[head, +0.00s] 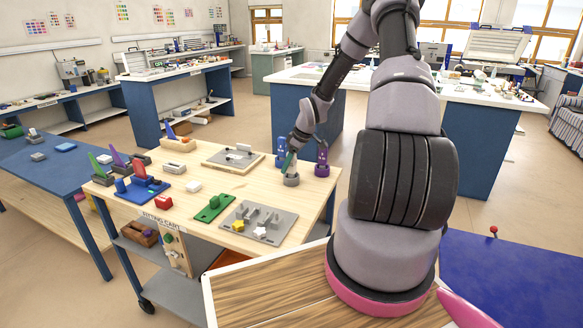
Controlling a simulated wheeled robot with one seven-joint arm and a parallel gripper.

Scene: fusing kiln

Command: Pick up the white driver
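My arm reaches over the wooden-topped cart, and my gripper (291,164) points down at the cart's right end. It is just above or at a round grey holder (291,180). A narrow teal piece shows at the gripper; I cannot tell whether it belongs to it. I cannot clearly make out the white driver; anything standing in the grey holder is mostly hidden by the gripper. A purple driver-like piece (321,156) stands upright to the right, and a blue one (281,146) stands behind left. The fingers are too small to read as open or shut.
A grey plate (220,158) with small white parts lies left of the gripper. A green block (214,208), a grey fixture tray (275,226) and a blue rack (137,190) stand on the cart (180,226). A blue table (40,165) adjoins at left.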

